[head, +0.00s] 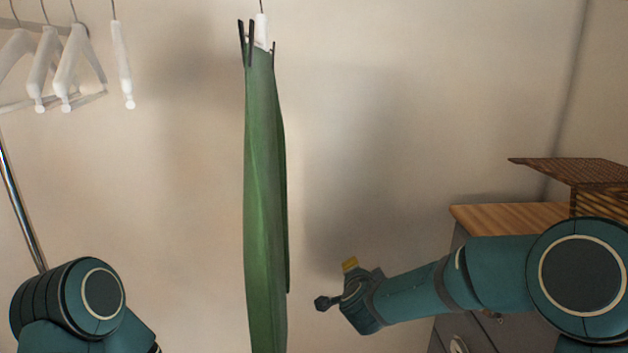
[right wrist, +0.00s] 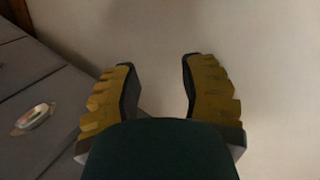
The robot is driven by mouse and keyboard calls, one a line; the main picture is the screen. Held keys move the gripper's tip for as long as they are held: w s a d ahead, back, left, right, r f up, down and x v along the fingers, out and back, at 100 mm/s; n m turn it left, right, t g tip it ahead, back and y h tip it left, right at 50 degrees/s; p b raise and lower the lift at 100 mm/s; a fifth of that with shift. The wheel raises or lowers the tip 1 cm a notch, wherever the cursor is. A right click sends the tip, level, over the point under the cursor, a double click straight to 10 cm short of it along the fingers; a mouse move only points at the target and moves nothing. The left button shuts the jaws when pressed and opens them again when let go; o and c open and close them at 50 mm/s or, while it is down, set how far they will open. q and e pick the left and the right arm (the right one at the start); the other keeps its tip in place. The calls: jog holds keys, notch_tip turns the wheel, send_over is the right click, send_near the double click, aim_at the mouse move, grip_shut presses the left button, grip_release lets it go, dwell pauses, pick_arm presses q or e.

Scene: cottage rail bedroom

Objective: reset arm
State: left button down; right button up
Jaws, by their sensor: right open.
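My right arm comes in from the right in the head view, and its gripper (head: 338,290) is to the right of a hanging green garment (head: 264,200), apart from it. In the right wrist view the right gripper (right wrist: 160,80) is open with nothing between its two yellow-backed fingers. My left arm shows only as a teal joint at the lower left of the head view; its gripper is out of the picture. The garment hangs narrow, seen nearly edge-on, from a white hanger (head: 261,32). Its lower end is cut off by the picture.
Several white hangers (head: 68,65) hang at the upper left, near a metal pole (head: 20,210). A grey dresser with a wooden top (head: 505,217) stands at the right, with a brown slatted object (head: 575,172) on it. A drawer handle (right wrist: 33,117) shows in the right wrist view.

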jog(key=s+f+n+g+y, duration=0.25)
jog(key=s+f, duration=0.25)
jog(key=f, duration=0.7)
jog(key=s+f+n+g+y+b, duration=0.1)
jog(key=s+f+n+g, duration=0.3)
jog(key=s+f, duration=0.6)
jog(key=s+f+n+g+y+b, duration=0.1)
jog(key=s+f+n+g, duration=0.3)
jog(key=s+f, duration=0.5)
jog(key=s+g, duration=0.1)
jog(key=s, duration=0.5)
jog(key=shift+s+f+y, duration=0.3)
jog(key=shift+f+y, duration=0.05)
jog(key=shift+f, duration=0.05)
